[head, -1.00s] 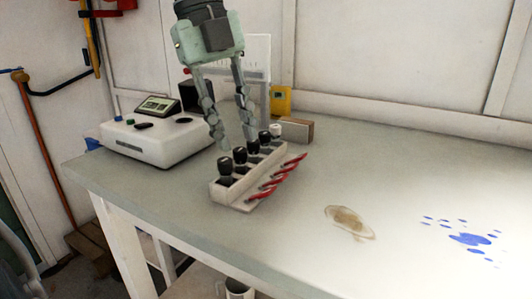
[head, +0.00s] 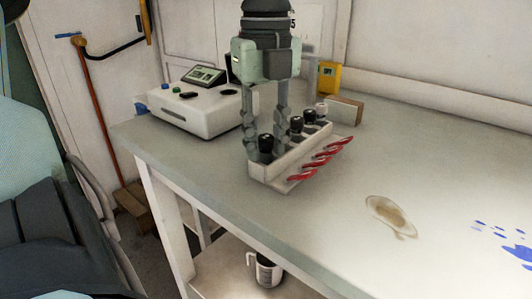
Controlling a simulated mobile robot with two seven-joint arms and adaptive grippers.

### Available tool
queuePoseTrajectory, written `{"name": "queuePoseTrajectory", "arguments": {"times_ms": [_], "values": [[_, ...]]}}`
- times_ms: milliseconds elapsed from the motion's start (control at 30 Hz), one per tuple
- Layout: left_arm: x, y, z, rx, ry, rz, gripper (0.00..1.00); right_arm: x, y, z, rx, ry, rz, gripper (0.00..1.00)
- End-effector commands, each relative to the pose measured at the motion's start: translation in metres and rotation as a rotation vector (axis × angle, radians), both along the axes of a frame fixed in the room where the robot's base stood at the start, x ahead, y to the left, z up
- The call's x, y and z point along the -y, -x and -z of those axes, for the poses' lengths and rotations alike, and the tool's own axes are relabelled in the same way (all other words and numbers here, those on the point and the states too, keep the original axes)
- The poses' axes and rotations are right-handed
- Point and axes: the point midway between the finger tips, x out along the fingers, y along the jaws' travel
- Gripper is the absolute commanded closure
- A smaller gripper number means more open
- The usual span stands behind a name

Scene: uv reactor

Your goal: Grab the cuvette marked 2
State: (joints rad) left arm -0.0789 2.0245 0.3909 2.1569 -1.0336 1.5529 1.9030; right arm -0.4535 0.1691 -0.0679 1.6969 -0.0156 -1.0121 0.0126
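A pale rack (head: 272,176) on the bench holds a row of cuvettes with dark caps and one with a white cap (head: 321,109). I cannot read a number on any of them. My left gripper (head: 265,152) points down at the rack's near-left end, its two fingers apart. The nearest dark-capped cuvette (head: 265,143) shows between the fingers; I cannot tell whether they touch it. The right finger hides part of the row behind. Two more dark caps (head: 296,124) show to its right. My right gripper is not in view.
Several red pieces (head: 318,160) stick out along the rack's right side. A white instrument with a screen (head: 198,108) stands behind left. A yellow device (head: 329,77) is at the back. A brown stain (head: 388,212) and blue spots mark the otherwise clear bench on the right.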

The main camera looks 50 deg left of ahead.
Motion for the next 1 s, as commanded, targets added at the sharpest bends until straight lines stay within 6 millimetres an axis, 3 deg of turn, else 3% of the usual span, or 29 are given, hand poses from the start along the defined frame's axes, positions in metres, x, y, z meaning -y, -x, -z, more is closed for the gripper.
{"name": "queuePoseTrajectory", "arguments": {"times_ms": [100, 333, 733, 1000], "values": [[0.000, 0.000, 0.000, 0.000, 0.000, 0.000, 0.74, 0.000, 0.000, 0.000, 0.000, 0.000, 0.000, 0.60], [0.000, 0.000, -0.001, 0.001, 0.000, 0.000, 1.00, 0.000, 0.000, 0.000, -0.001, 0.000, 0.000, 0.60], [0.000, -0.001, -0.011, 0.002, 0.000, -0.002, 1.00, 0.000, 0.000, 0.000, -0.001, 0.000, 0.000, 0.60], [0.000, -0.001, -0.059, 0.005, -0.003, -0.002, 1.00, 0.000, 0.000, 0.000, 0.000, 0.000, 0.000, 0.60]]}}
